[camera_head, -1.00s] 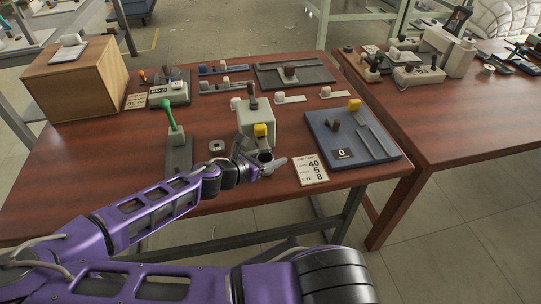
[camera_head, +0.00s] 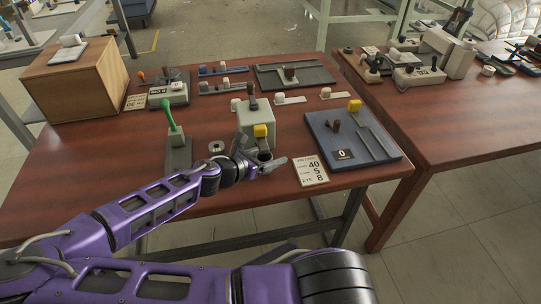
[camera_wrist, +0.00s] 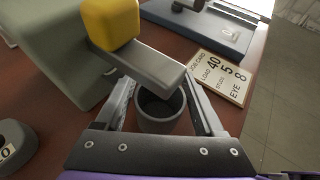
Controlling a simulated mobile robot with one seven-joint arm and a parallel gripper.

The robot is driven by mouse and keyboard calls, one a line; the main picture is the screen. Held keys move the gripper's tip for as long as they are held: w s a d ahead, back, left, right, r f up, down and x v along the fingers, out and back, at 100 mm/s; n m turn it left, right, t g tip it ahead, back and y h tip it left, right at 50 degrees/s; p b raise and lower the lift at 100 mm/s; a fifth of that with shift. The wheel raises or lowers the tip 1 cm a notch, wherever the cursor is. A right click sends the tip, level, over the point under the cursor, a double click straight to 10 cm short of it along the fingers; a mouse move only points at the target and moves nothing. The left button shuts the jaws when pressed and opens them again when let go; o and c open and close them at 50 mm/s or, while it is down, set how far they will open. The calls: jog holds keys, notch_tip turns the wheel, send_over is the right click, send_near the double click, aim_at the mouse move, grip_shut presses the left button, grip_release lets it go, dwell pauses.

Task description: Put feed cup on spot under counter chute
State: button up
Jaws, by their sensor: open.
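The feed cup (camera_wrist: 160,112) is a small dark grey open cup, upright and apparently empty in the wrist view. It stands on the table by the front of the pale grey-green counter (camera_head: 255,117). A grey bar with a yellow block (camera_wrist: 110,20) juts from the counter and covers part of the cup's far rim in the wrist view. My gripper (camera_wrist: 160,92) is open, with one finger on each side of the cup; I cannot tell whether either finger touches it. In the head view my gripper (camera_head: 263,162) partly hides the cup. The spot's marking is not visible.
A job card (camera_head: 311,170) and a blue board (camera_head: 350,140) with a yellow-knobbed lever lie to the right. A green-handled lever (camera_head: 172,130) and a small round grey piece (camera_head: 216,147) stand to the left. The table's front edge is close.

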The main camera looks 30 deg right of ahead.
jog(key=p+v, duration=0.2)
jog(key=v, duration=1)
jog(key=shift+w, duration=0.1)
